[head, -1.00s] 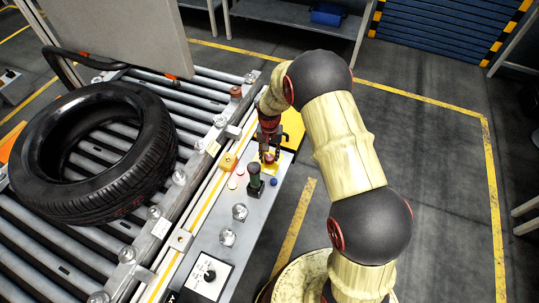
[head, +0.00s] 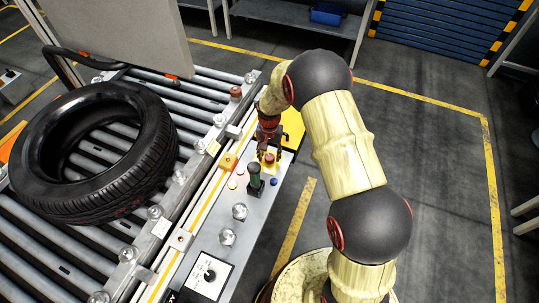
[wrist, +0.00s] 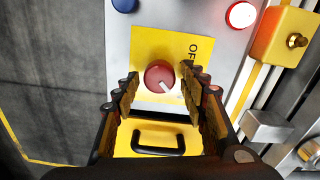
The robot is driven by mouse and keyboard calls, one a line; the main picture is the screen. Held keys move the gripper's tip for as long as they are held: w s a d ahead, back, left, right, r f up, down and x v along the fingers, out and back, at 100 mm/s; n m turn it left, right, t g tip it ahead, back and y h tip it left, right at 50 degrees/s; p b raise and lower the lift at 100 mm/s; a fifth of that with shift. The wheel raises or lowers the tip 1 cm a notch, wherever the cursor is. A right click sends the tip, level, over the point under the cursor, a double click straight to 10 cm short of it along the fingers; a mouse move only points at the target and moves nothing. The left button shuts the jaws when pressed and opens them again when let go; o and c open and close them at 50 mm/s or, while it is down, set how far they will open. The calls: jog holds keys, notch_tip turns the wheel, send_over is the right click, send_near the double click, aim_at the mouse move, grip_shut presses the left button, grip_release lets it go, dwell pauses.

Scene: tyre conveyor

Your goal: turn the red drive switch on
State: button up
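The red drive switch (wrist: 159,76) is a round red knob with a white pointer mark, on a yellow plate (wrist: 150,50) with partly hidden "OF" lettering. In the wrist view the pointer slants to the lower right. My gripper (wrist: 160,84) is open, with one finger on each side of the knob; I cannot tell whether they touch it. In the head view my gripper (head: 268,155) points down at the control panel (head: 229,262), and the red knob (head: 269,157) shows between the fingers.
A lit red lamp (wrist: 241,15) and a yellow box (wrist: 290,38) are near the plate. A tyre (head: 150,175) lies on the roller conveyor (head: 75,245).

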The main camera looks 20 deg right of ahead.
aim_at(270, 157)
jog(key=shift+o, duration=0.4)
jog(key=shift+r, duration=0.5)
notch_tip(270, 157, up, 11)
dwell(0.4)
